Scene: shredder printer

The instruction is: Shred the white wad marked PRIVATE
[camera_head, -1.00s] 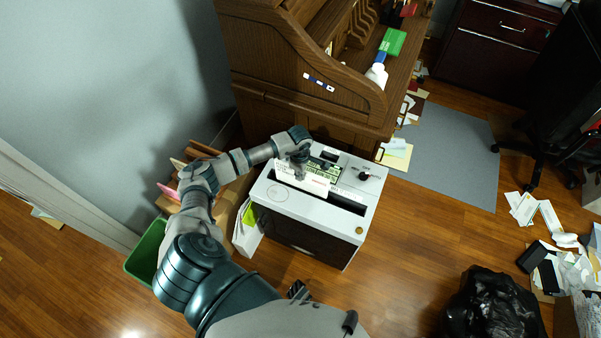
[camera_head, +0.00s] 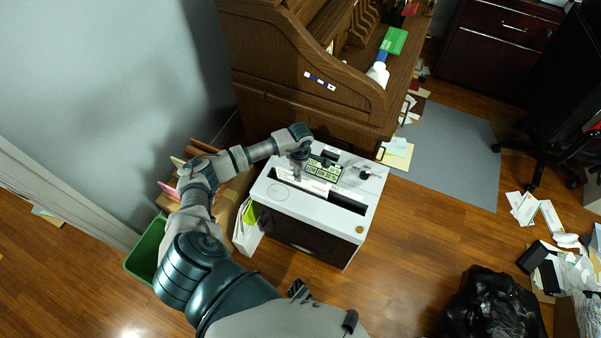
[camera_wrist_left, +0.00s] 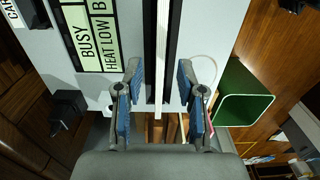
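The shredder (camera_head: 315,215) is a white-topped box with a dark front, standing on the floor beside the wooden desk. A long dark slot (camera_head: 347,204) runs across its top. The white wad (camera_wrist_left: 162,50) shows edge-on as a thin pale strip along the slot in the left wrist view. In the head view only a low strip of it (camera_head: 315,187) stands above the slot; I cannot read its marking. My left gripper (camera_wrist_left: 160,100) is over one end of the slot, its blue-padded fingers apart on either side of the wad's line.
A knob (camera_head: 364,175) and green label panel (camera_head: 322,168) are on the shredder top. A green bin (camera_head: 146,252) stands at left. A black bag (camera_head: 492,305) and scattered papers (camera_head: 525,208) lie at right.

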